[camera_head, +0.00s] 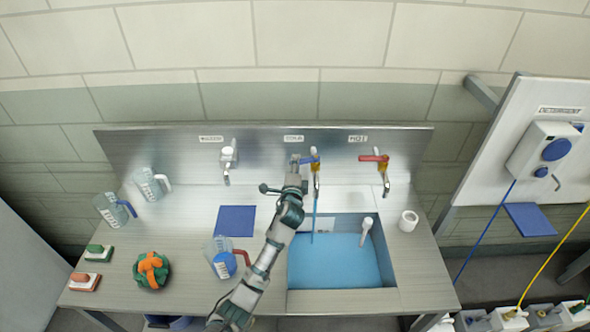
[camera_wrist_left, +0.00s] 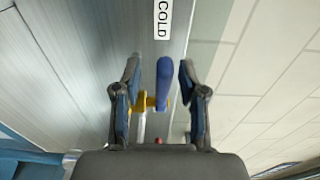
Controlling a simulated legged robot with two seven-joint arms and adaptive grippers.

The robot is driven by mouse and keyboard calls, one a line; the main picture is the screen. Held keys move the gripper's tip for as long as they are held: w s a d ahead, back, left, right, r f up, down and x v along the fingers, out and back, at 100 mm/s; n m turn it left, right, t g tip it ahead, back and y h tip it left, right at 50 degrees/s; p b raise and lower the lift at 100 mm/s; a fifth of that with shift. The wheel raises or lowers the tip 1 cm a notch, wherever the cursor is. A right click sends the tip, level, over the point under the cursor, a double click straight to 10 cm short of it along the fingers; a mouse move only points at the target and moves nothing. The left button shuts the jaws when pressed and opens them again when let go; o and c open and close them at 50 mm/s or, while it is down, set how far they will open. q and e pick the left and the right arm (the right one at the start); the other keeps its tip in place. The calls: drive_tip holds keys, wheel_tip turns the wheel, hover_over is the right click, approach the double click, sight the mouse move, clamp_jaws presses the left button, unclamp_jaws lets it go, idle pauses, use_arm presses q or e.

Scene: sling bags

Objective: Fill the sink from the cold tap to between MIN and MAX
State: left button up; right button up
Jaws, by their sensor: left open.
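The cold tap (camera_head: 316,178) stands behind the sink, with a blue lever under the COLD label (camera_wrist_left: 162,18). A thin blue stream (camera_head: 313,220) runs from its spout into the sink (camera_head: 290,302). Blue water (camera_head: 335,265) covers the sink bottom; MIN and MAX marks cannot be read. My left gripper (camera_head: 288,186) is at the cold tap. In the left wrist view its open fingers (camera_wrist_left: 160,68) stand on either side of the blue lever (camera_wrist_left: 163,82), with gaps showing. My right gripper is not in view.
The hot tap (camera_head: 382,170) with a red lever stands to the right; another tap (camera_head: 228,158) is left. A white-handled item (camera_head: 366,228) is at the sink's right. A white roll (camera_head: 408,221) is right.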

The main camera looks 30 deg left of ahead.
use_arm(q)
drive_tip(key=v, duration=1.1)
drive_tip(key=shift+s, duration=0.4)
drive_tip(key=shift+d+f, duration=0.1)
drive_tip(key=shift+f, duration=0.1)
